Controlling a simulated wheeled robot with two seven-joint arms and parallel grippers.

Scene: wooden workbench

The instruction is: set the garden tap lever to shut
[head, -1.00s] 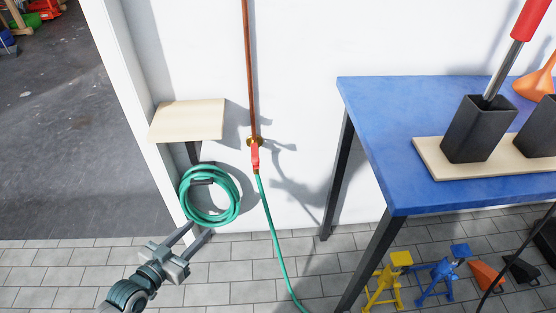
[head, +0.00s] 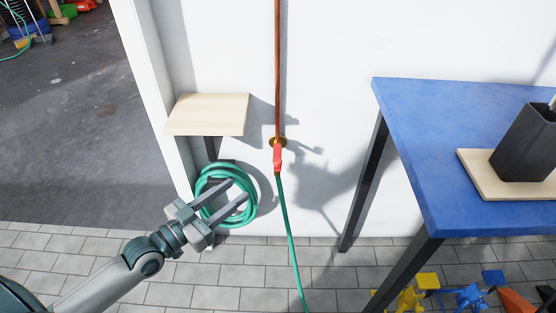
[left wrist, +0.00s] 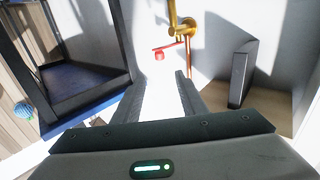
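The garden tap is a brass fitting (head: 277,141) on the white wall at the foot of a copper pipe. Its red lever (head: 278,158) appears in front of the tap in the head view. In the left wrist view the brass tap (left wrist: 184,24) is at the top, and the red lever (left wrist: 165,48) sticks out to its left. My left gripper (head: 238,190) is open and empty, left of and below the lever, in front of the coiled hose. Its spread fingers (left wrist: 162,88) point toward the tap, apart from it. My right gripper is not in view.
A green hose (head: 291,240) runs down from the tap. A coiled hose (head: 212,214) hangs below a small wooden shelf (head: 208,114) at the left. A blue table (head: 430,125) with a black holder (head: 528,145) stands at the right. The wall between tap and table is clear.

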